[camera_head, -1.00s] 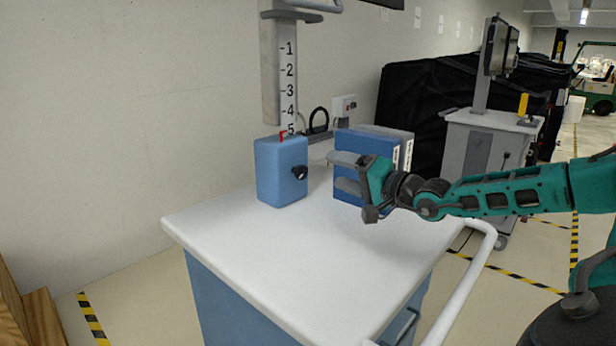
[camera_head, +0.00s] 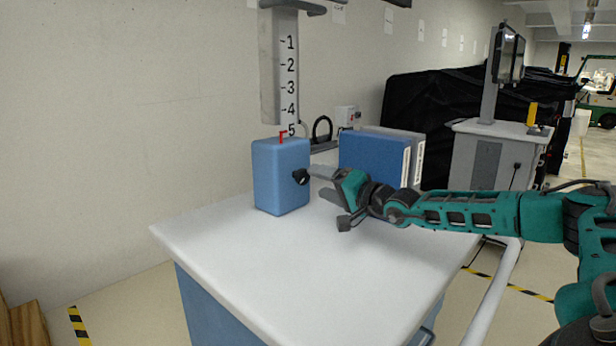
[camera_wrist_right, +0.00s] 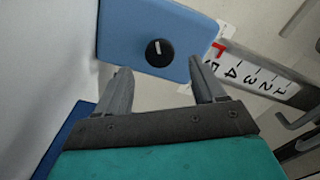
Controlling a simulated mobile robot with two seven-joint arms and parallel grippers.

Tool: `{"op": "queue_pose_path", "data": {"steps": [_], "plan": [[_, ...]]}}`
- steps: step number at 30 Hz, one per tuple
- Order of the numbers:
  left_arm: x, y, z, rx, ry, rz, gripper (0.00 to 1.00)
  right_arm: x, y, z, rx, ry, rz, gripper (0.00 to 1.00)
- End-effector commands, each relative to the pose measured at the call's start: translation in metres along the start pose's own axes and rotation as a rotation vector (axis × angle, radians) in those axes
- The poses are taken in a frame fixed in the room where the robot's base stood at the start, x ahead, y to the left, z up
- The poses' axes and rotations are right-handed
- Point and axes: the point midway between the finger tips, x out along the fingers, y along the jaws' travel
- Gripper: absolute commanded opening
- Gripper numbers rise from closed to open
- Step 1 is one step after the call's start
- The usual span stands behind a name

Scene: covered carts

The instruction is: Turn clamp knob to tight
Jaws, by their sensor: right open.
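The clamp knob (camera_head: 300,177) is a small black round knob on the right-hand face of a blue block (camera_head: 274,180), below a numbered scale (camera_head: 288,85) with a red pointer (camera_head: 282,135). In the right wrist view the knob (camera_wrist_right: 159,52) shows a white line mark and lies ahead of the fingers, between their directions. My right gripper (camera_head: 317,181) is open, with its fingertips pointing at the knob and close to it. In the wrist view nothing is between the fingers (camera_wrist_right: 160,84). Whether a finger touches the knob, I cannot tell. My left gripper is not in view.
The block stands on a white cart top (camera_head: 300,265), whose front is clear. Blue and grey binders (camera_head: 375,158) stand just behind my right gripper. A black cable loop (camera_head: 322,128) and a wall lie behind. Another cart (camera_head: 490,150) with a monitor is at the right.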

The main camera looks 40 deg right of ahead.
Motion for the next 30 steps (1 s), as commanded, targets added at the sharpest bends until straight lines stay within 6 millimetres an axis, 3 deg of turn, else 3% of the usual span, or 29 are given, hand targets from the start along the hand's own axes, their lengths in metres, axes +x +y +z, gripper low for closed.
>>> {"op": "queue_pose_path", "data": {"steps": [3,9,22,30], "plan": [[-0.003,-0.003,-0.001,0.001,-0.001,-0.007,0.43,0.021,-0.003,-0.001,0.003,0.001,-0.004,0.69],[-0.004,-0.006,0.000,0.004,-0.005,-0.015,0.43,0.043,-0.001,0.000,0.001,0.000,-0.001,0.69],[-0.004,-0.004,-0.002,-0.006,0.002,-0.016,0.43,0.052,0.000,0.000,0.000,0.000,0.000,0.69],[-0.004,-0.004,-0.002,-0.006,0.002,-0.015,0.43,0.052,0.000,0.000,0.000,0.000,0.000,0.45]]}}
